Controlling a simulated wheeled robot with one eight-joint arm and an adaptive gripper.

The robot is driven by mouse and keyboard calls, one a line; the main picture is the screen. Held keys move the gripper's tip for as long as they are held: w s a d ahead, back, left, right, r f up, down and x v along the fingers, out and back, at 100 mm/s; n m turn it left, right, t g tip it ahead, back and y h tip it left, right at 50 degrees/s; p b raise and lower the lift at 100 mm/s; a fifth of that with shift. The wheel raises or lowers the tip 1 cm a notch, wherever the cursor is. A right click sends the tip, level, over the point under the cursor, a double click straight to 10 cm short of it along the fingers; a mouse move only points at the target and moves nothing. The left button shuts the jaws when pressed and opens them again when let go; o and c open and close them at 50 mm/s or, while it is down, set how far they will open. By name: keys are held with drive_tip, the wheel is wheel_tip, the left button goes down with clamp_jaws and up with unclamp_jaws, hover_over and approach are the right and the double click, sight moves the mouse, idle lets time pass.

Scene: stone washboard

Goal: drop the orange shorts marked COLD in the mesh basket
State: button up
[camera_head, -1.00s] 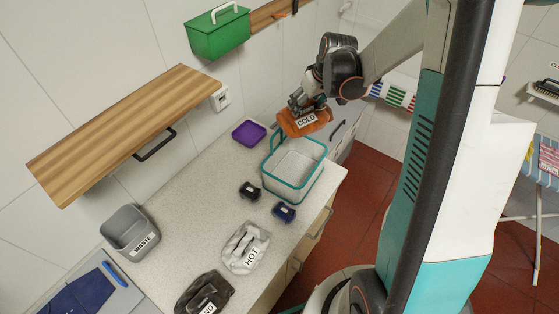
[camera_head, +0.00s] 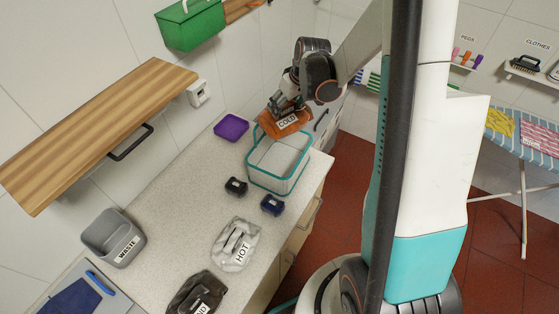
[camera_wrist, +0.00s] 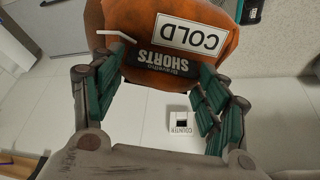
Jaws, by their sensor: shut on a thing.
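The orange shorts (camera_head: 285,122) carry a white COLD label and hang from my gripper (camera_head: 287,103). In the wrist view the orange shorts (camera_wrist: 170,65) lie between the two green-padded fingers of my gripper (camera_wrist: 165,95), with COLD and SHORTS labels facing the camera. My gripper is shut on them. The mesh basket (camera_head: 279,181), with a teal rim and pale walls, stands on the counter. In the head view the shorts are at the basket's far edge, partly overlapping its rim; whether they touch it I cannot tell.
The counter (camera_head: 180,200) holds a purple tray (camera_head: 231,127), two small dark boxes (camera_head: 236,187), a HOT-labelled white bundle (camera_head: 236,245), a dark bundle (camera_head: 198,295) and a grey WASTE bin (camera_head: 114,237). A wooden shelf (camera_head: 95,130) and green box (camera_head: 190,24) are on the wall.

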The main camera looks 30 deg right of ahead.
drive_tip(key=o, duration=1.7)
drive_tip(key=shift+c, duration=0.2)
drive_tip(key=v, duration=1.2)
drive_tip(key=shift+w, duration=0.15)
